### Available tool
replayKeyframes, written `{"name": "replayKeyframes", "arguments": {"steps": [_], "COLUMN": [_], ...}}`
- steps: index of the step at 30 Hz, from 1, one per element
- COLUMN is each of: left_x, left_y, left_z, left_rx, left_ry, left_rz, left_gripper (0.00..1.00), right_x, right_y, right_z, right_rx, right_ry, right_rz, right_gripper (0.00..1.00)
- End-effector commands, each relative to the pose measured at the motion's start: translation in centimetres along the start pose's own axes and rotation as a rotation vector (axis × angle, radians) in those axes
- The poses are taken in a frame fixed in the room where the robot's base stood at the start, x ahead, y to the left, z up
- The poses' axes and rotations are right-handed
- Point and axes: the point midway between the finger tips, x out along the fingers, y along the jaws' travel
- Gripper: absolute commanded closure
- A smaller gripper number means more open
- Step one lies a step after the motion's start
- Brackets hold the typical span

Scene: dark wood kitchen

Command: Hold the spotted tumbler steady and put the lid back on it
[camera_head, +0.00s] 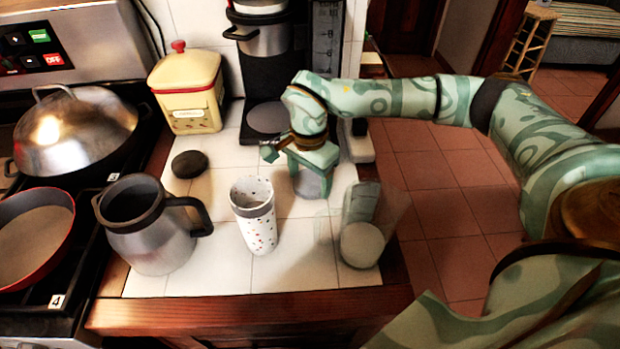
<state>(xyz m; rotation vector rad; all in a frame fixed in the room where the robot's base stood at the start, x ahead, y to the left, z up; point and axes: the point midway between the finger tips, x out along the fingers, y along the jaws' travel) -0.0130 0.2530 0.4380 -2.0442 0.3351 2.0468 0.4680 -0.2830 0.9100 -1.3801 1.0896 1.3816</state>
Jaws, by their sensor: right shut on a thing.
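The spotted tumbler (258,231), white with small coloured spots and a grey band at the rim, stands upright and open on the white tiled counter. A dark round disc (190,163), which may be its lid, lies flat on the tiles behind and left of the tumbler. My right gripper (312,173) is behind and right of the tumbler, apart from it, pointing down. It is shut on a short grey cylindrical thing (313,185), whose upper part the fingers hide; I cannot tell exactly what it is. My left gripper is not in view.
A steel jug (150,235) stands left of the tumbler, and a clear glass vessel (362,235) stands right, near the counter's edge. A yellow canister (187,92) and a coffee maker (265,75) are behind. The stove with pans (35,235) is at left. Tiles before the tumbler are clear.

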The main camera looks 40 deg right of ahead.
Motion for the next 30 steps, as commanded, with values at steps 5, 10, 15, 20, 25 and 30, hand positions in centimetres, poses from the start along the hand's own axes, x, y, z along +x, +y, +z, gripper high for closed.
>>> {"name": "replayKeyframes", "arguments": {"steps": [5,10,15,20,25,30], "left_x": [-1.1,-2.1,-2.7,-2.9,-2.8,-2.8], "left_y": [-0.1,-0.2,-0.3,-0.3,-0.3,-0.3], "left_z": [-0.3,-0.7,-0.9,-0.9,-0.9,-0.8], "left_rx": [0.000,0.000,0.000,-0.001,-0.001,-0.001], "left_ry": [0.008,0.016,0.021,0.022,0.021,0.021], "left_rz": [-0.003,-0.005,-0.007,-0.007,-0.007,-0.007], "left_gripper": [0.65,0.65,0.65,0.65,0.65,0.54], "right_x": [-3.2,-6.8,-9.1,-9.8,-9.8,-9.8], "right_y": [-0.1,-0.1,0.0,0.0,0.0,0.0], "right_z": [0.0,0.0,0.0,0.0,0.0,0.0], "right_rx": [0.001,-0.001,0.001,0.000,0.000,0.000], "right_ry": [0.001,0.002,0.001,0.000,0.000,0.000], "right_rz": [-0.007,-0.006,-0.004,-0.002,-0.001,-0.001], "right_gripper": [0.52,0.52,0.52,0.52,0.52,0.52]}}
